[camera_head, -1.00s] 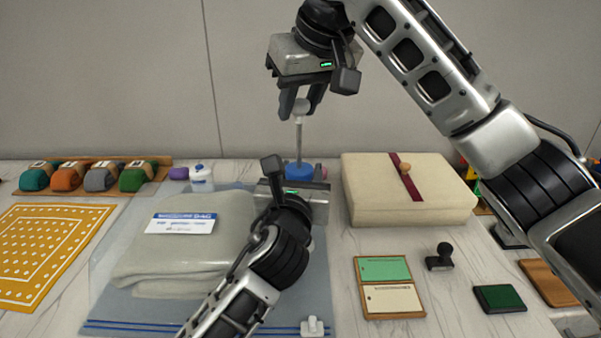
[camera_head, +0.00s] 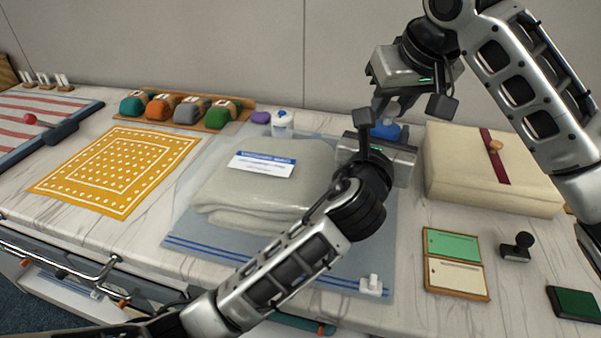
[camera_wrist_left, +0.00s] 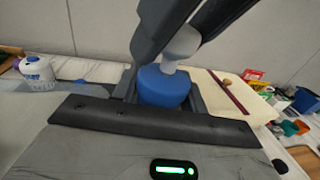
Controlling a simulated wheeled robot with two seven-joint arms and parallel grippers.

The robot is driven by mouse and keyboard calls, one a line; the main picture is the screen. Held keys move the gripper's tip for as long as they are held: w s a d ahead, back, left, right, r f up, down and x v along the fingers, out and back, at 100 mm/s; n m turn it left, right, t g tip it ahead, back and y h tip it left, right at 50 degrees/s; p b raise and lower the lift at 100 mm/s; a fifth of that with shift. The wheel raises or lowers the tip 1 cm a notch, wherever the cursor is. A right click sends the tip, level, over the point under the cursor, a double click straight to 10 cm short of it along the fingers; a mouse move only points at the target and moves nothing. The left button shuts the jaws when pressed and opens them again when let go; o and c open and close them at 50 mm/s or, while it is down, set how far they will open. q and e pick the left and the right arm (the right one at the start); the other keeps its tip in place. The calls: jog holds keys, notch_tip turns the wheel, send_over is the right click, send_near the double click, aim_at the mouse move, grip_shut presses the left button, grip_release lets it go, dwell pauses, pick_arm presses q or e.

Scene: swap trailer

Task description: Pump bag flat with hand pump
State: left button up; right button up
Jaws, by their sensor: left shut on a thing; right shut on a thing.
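The bag (camera_head: 215,235) lies flat on the table with a folded grey-beige blanket (camera_head: 250,190) inside and a white label (camera_head: 261,164) on top. A white valve piece (camera_head: 373,285) sits at its front right corner. The blue body of the hand pump (camera_head: 386,130) stands behind my left gripper (camera_head: 384,135), which is shut on it. My right gripper (camera_head: 392,106) is above, shut on the pump's white handle. In the left wrist view the handle (camera_wrist_left: 182,45) sits low, close over the blue body (camera_wrist_left: 163,87); no long rod shows.
A beige box (camera_head: 492,175) with a red strap stands right of the pump. A green-and-cream card holder (camera_head: 455,263) and a black stamp (camera_head: 517,247) lie at front right. A yellow patterned cloth (camera_head: 118,170), several coloured rolls (camera_head: 187,110) and a white bottle (camera_head: 282,124) are left.

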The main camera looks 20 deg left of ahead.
jog(key=shift+r, duration=0.15)
jog(key=shift+r, duration=3.9)
notch_tip(320, 180, down, 8)
jog(key=shift+f, duration=0.15)
jog(key=shift+w, duration=0.1)
jog(key=shift+r, duration=0.2)
